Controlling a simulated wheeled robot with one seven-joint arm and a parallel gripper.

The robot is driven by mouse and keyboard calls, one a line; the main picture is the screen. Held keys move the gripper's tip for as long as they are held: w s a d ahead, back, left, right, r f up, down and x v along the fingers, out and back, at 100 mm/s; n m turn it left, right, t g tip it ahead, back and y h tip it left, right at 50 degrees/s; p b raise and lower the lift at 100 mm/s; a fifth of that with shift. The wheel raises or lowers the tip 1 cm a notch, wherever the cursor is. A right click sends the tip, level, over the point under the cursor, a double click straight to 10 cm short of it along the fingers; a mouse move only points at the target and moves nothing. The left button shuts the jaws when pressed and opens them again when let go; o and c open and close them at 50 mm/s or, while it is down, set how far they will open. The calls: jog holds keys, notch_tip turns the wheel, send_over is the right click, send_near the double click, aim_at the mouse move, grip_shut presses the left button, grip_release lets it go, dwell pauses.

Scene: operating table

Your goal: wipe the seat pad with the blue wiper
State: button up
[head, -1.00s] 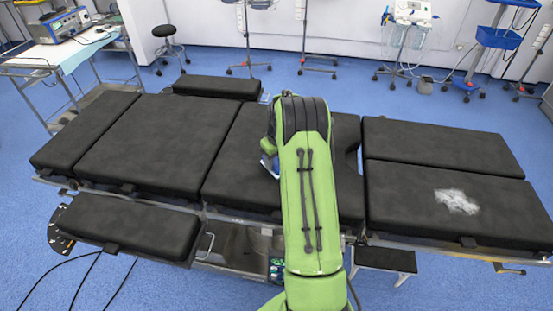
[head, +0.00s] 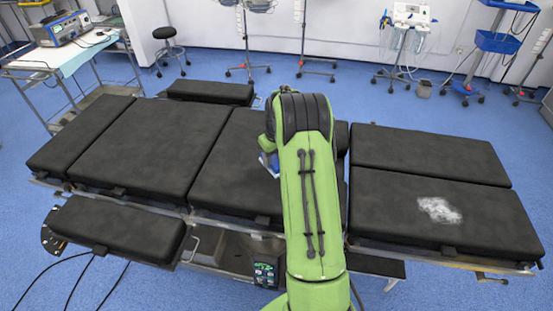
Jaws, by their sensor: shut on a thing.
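The blue wiper (head: 269,164) shows only as a small blue piece at the left edge of my green arm, over the middle black pad. My gripper (head: 265,152) is mostly hidden behind my own arm; it is shut on the wiper. I cannot tell whether the wiper touches the pad. The operating table has several black pads, and I cannot tell for sure which is the seat pad; the middle pad (head: 225,170) lies partly under my arm. A white smear (head: 439,209) marks the front right pad (head: 490,215).
A side pad (head: 120,228) sticks out at the front left, another (head: 210,92) at the back. A cart with a device (head: 62,28) stands at the back left, beside a stool (head: 168,45). Wheeled stands line the wall. Cables lie on the floor at the front left.

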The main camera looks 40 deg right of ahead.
jog(key=shift+r+p, duration=0.9)
jog(key=shift+r, duration=0.75)
